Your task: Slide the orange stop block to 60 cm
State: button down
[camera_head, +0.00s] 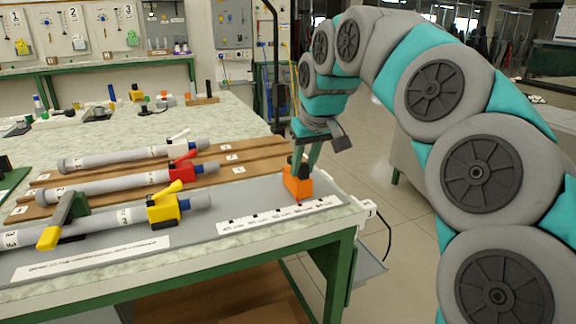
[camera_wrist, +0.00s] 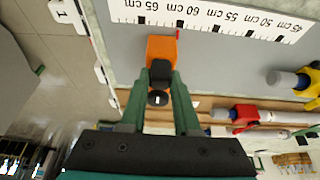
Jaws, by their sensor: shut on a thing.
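The orange stop block (camera_head: 298,182) stands on the grey strip near the right end of the bench, behind the white scale (camera_head: 279,216). My gripper (camera_head: 306,155) comes down on it from above. In the wrist view, the green fingers of my gripper (camera_wrist: 162,78) are shut on the black knob on top of the orange block (camera_wrist: 162,47). The scale (camera_wrist: 205,16) runs from 45 cm at right to 65 cm at left in that view. The block is beside the scale, between the 65 and 60 marks, its right side close to the 60 mark.
A green lever with a yellow end (camera_head: 62,222) is at far left. The strip between the block and the yellow holder is clear.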

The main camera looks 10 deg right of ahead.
jog(key=c, duration=0.6)
grip_release()
jog(key=shift+c, duration=0.2)
jog(key=v, duration=0.7)
jog(key=shift+s+r, duration=0.2)
jog(key=shift+r, duration=0.1)
jog(key=shift+s, duration=0.1)
jog(key=s+d+f+m+g, duration=0.1)
jog(key=s+f+g, duration=0.2)
jog(key=s+f, duration=1.1)
jog(key=s+d+f+m+g+h, duration=0.1)
jog(key=s+d+f+m+g, duration=0.1)
jog(key=s+f, duration=1.3)
jog(key=s+g, duration=0.1)
jog(key=s, duration=0.5)
